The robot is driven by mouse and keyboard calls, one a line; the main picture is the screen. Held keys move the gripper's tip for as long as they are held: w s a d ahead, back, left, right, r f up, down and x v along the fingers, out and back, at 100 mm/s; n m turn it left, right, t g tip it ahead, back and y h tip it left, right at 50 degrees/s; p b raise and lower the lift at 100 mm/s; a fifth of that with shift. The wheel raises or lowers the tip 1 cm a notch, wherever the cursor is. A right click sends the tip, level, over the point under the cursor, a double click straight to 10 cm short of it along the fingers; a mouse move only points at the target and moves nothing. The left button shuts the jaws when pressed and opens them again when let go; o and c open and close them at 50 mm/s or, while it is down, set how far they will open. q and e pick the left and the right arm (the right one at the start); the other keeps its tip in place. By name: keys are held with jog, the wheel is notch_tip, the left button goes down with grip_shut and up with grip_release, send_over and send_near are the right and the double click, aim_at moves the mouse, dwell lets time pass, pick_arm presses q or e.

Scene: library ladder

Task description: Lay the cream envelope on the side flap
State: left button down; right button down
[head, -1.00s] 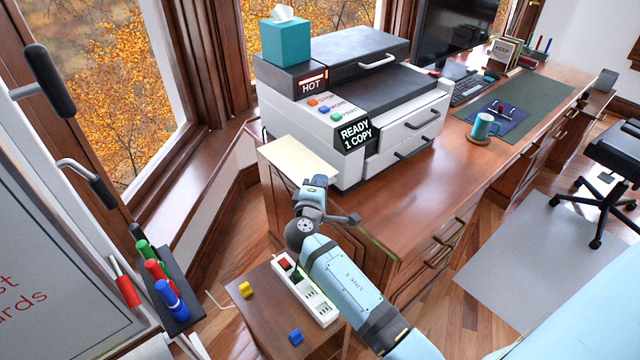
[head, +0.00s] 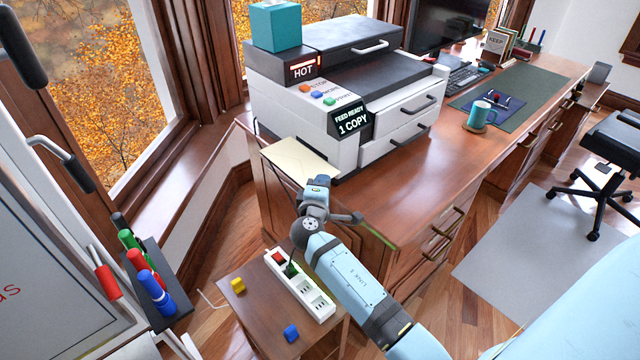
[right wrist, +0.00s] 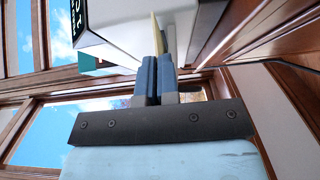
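The cream envelope (head: 298,160) lies flat-looking at the left side of the white copier (head: 300,118), near the desk's left end. My right gripper (head: 316,184) is at its near edge in the head view. In the right wrist view the two blue fingers (right wrist: 156,68) are close together, with the envelope (right wrist: 156,36) edge-on between their tips, so the gripper appears shut on it. The side flap cannot be made out apart from the envelope; it may be hidden beneath it. My left gripper is not in view.
A teal tissue box (head: 276,27) stands on the copier. A low side table (head: 250,310) below my arm holds a power strip (head: 300,285) and yellow and blue blocks. A whiteboard with a marker tray (head: 150,290) is at left. The desk (head: 430,150) is clear in front of the copier.

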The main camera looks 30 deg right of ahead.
jog(key=shift+f, duration=0.15)
jog(key=c, duration=1.3)
grip_release()
jog(key=shift+s, duration=0.1)
jog(key=shift+s+d+p, duration=0.15)
jog(key=shift+s+p, duration=0.15)
jog(key=shift+s, duration=1.4)
jog(key=shift+s+d+p, duration=0.1)
jog(key=shift+s+p, duration=0.15)
jog(key=shift+s, duration=1.45)
